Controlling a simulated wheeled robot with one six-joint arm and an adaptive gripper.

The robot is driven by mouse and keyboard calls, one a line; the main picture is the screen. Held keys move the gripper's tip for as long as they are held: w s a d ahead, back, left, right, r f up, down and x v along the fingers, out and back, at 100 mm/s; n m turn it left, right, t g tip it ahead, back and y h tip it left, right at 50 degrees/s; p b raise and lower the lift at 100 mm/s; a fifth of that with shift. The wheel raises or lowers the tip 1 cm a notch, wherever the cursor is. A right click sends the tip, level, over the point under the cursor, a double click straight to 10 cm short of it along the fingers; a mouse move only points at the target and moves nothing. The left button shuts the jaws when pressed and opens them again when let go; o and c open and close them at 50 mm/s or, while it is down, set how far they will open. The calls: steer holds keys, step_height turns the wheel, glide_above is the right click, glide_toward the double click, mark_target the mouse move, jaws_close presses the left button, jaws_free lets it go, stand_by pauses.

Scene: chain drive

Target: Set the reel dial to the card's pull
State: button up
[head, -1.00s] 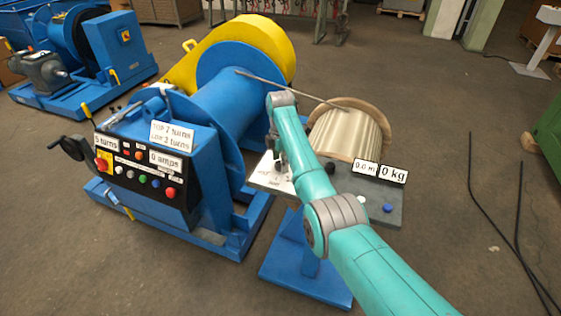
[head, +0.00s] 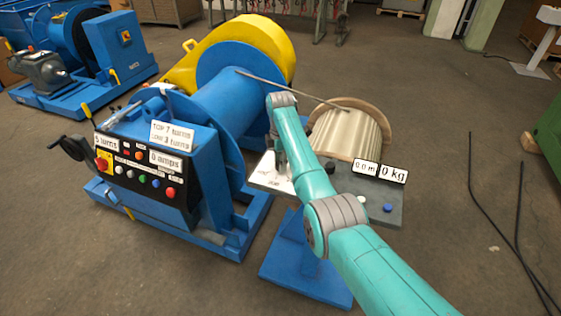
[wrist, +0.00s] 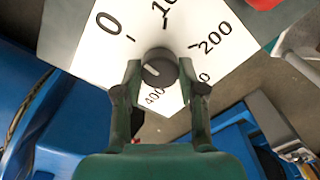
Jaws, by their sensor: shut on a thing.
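The reel dial is a dark round knob (wrist: 160,66) with a short pale pointer line, on a white scale plate (wrist: 90,60). The plate has 0 at left, 100 at top, 200 at right and 400 below; another number is partly hidden by a finger. The pointer is toward the lower left of the knob. My gripper (wrist: 160,70) is shut on the knob, a finger on each side. In the head view the plate (head: 264,179) lies on the reel stand (head: 385,200), and my arm hides the knob. A display there reads 0 kg (head: 393,173).
A wooden reel (head: 345,135) stands behind my arm. A blue winch (head: 205,150) with a control panel is at left, its card (head: 171,135) reading top 7 turns, low 3 turns. Dark cables (head: 485,205) lie on open floor at right.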

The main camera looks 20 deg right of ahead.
steer(key=m, duration=0.8)
steer(key=shift+m, duration=0.4)
steer(key=m, duration=0.4)
steer(key=shift+m, duration=0.3)
steer(key=m, duration=1.2)
steer(key=shift+m, duration=0.3)
steer(key=m, duration=0.8)
steer(key=shift+m, duration=0.3)
